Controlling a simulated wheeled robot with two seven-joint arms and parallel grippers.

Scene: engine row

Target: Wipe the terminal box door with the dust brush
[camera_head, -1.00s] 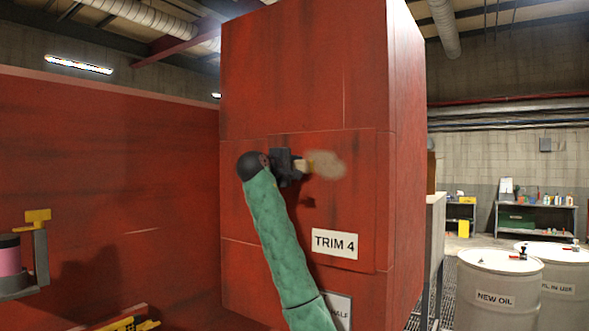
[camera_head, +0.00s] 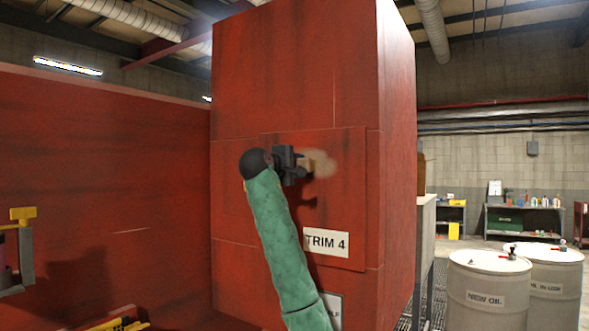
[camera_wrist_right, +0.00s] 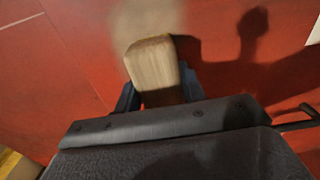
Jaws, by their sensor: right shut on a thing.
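The terminal box door (camera_head: 345,195) is a red panel with a "TRIM 4" label on the large red cabinet. My right gripper (camera_head: 300,166) is in front of the door's upper part, shut on the dust brush (camera_head: 319,163). The brush has a pale wooden handle and tan bristles pointing right in the head view. In the right wrist view, the wooden handle (camera_wrist_right: 157,66) sits between the fingers, and the blurred bristles (camera_wrist_right: 147,16) are toward the red surface. I cannot tell whether the bristles touch the door. My left gripper is not in view.
A long red housing (camera_head: 100,190) fills the left side. A yellow-topped bracket (camera_head: 22,240) stands at the left edge. White drums, one marked "NEW OIL" (camera_head: 487,285), stand to the right. Shelves (camera_head: 524,218) with bottles are behind.

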